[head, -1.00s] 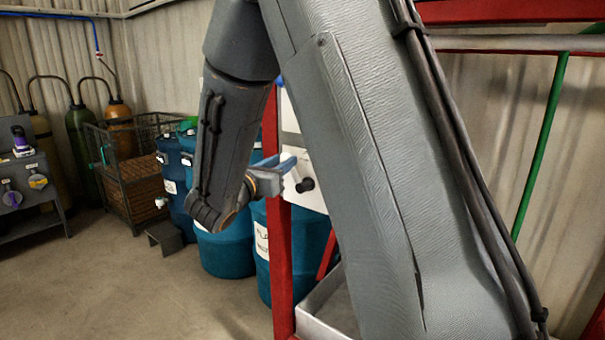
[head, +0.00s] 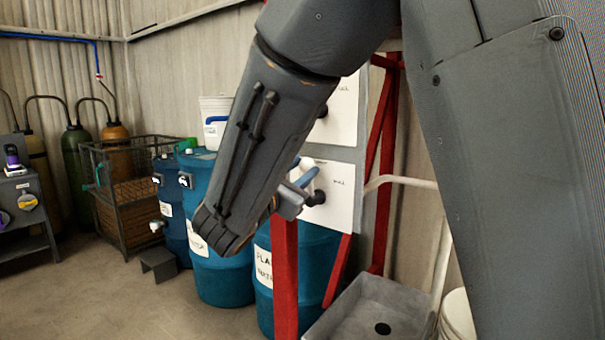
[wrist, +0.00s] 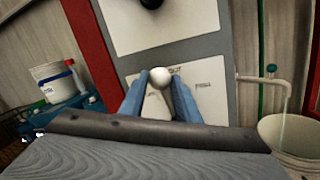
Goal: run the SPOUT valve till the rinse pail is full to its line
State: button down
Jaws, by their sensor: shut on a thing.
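My gripper (wrist: 160,98) has its blue fingers shut on the white ball knob (wrist: 161,79) of a valve on a white panel. The printed word beside the knob is partly hidden, with "OUT" readable. In the head view my gripper (head: 304,180) is at the lower white panel (head: 342,185), by a black valve hub (head: 316,197). A pale spout pipe (wrist: 262,80) reaches right from the panel. A thin pale stream (wrist: 282,117) seems to fall from its end into the white rinse pail (wrist: 301,163). The pail (head: 458,316) is partly cut off and hidden; its line and water level cannot be seen.
A grey basin (head: 372,308) with a dark drain lies below the panel, left of the pail. Red frame posts (head: 285,280) stand before blue drums (head: 222,270). Another black valve knob (head: 322,111) is above. The floor at left (head: 110,300) is mostly clear.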

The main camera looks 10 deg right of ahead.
jog(key=c, duration=1.4)
grip_release()
jog(key=shift+o, duration=0.2)
jog(key=b+v, duration=0.1)
jog(key=v, duration=0.6)
jog(key=shift+s+a, duration=0.3)
jog(key=shift+s, duration=0.05)
jog(key=shift+d+f, duration=0.1)
jog(key=shift+f, duration=0.05)
